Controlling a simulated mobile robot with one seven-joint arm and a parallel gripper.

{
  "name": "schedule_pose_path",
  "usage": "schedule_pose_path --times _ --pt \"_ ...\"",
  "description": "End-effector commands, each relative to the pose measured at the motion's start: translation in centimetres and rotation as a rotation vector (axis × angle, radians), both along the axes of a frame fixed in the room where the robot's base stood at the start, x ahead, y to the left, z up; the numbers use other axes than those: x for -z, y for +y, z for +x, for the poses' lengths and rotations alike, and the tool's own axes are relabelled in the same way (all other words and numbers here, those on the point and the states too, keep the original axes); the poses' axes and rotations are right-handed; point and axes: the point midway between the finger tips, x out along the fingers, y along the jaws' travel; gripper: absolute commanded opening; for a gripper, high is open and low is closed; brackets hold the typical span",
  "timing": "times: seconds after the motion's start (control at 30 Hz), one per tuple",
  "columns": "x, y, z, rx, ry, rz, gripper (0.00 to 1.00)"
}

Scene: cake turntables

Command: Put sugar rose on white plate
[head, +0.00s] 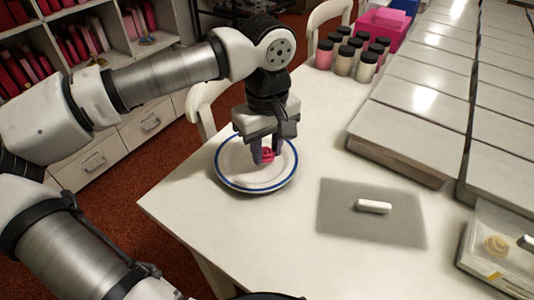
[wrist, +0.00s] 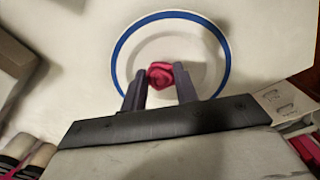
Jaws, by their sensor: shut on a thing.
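The sugar rose (head: 267,156) is small and deep pink. My gripper (head: 265,154) is shut on it, with the fingers pointing down over the white plate (head: 232,180), which has a blue rim. In the wrist view, the rose (wrist: 159,75) shows between the two fingertips (wrist: 160,85), inside the ring of the plate (wrist: 215,60). I cannot tell whether the rose touches the plate. The fingers hide part of the rose in the head view.
A grey mat (head: 345,225) with a white stick (head: 374,206) lies right of the plate. Several dark-lidded jars (head: 344,60) and a pink box (head: 382,25) stand at the back. Large pale panels (head: 410,125) fill the right side. A clear box (head: 497,250) sits at the lower right.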

Motion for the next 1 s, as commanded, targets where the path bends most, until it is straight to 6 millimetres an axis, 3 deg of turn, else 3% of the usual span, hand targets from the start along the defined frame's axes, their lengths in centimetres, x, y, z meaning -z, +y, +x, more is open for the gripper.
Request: schedule_pose_path --times 0.1,0.47,0.5,0.57,0.87,1.0 --pt "1.7 0.0 -0.1 0.001 0.001 0.000 0.08" --pt "2.2 0.0 0.0 0.001 -0.001 -0.001 0.08" --pt "2.2 0.0 0.0 0.001 0.000 0.000 0.31" --pt "2.1 0.0 0.0 0.001 0.000 0.000 0.38" --pt "1.9 0.0 0.0 0.001 0.000 0.000 0.38" --pt "0.8 0.0 0.0 0.000 -0.002 0.000 0.38"
